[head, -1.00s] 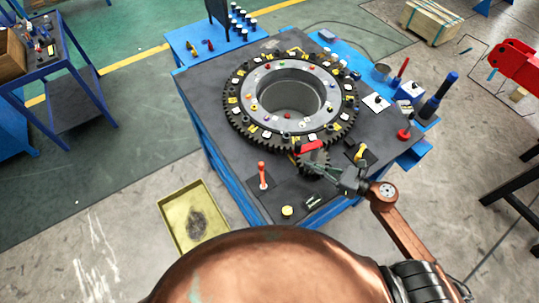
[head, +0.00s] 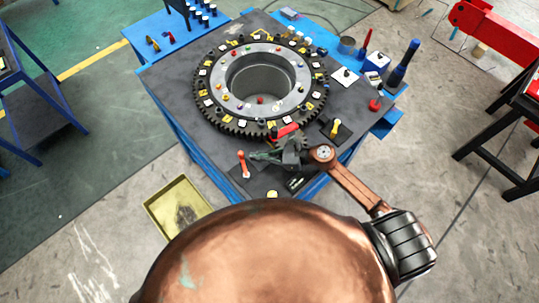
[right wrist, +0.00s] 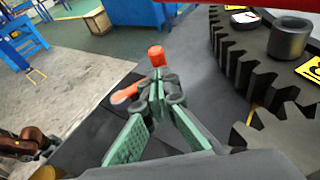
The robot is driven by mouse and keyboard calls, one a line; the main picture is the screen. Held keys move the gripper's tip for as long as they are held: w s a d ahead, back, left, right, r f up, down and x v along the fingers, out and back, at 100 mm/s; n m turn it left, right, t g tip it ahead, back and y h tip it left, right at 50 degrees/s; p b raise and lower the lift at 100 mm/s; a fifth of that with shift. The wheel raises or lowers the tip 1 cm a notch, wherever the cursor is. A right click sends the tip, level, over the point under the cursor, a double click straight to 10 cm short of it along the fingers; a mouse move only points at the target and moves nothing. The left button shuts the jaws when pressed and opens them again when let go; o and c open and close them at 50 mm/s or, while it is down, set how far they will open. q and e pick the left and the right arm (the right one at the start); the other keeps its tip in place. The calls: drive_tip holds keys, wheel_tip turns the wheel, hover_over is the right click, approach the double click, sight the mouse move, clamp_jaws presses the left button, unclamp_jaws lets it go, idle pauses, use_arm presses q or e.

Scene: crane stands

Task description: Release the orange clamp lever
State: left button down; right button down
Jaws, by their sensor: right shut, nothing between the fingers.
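The orange clamp lever (head: 242,162) stands near the front edge of the dark table, left of my right gripper. In the right wrist view its orange parts (right wrist: 156,55) show just beyond the fingertips, with another orange piece to the left. My right gripper (head: 253,155) is shut and empty, its green fingertips (right wrist: 158,82) together close beside the lever. I cannot tell whether they touch it. The lever's lower part is partly hidden by the fingers in the wrist view. My left gripper is not in view.
A large toothed ring (head: 207,113) fills the table's middle, with a small gear (right wrist: 285,137) close right of my gripper. A yellow-handled clamp (head: 336,127) stands to the right. A yellow tray (head: 154,209) lies on the floor. The table's left front is clear.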

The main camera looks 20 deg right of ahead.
sight(243, 164)
drive_tip(key=shift+w+a, duration=0.25)
drive_tip(key=shift+a, duration=0.25)
drive_tip(key=shift+w+a, duration=0.15)
drive_tip(key=shift+a, duration=0.15)
drive_tip(key=shift+w+a+f+b, duration=0.2)
drive_tip(key=shift+w+a+b, duration=0.3)
drive_tip(key=shift+b, duration=0.55)
drive_tip(key=shift+a+r, duration=0.15)
drive_tip(key=shift+r, duration=0.05)
drive_tip(key=shift+s, duration=0.1)
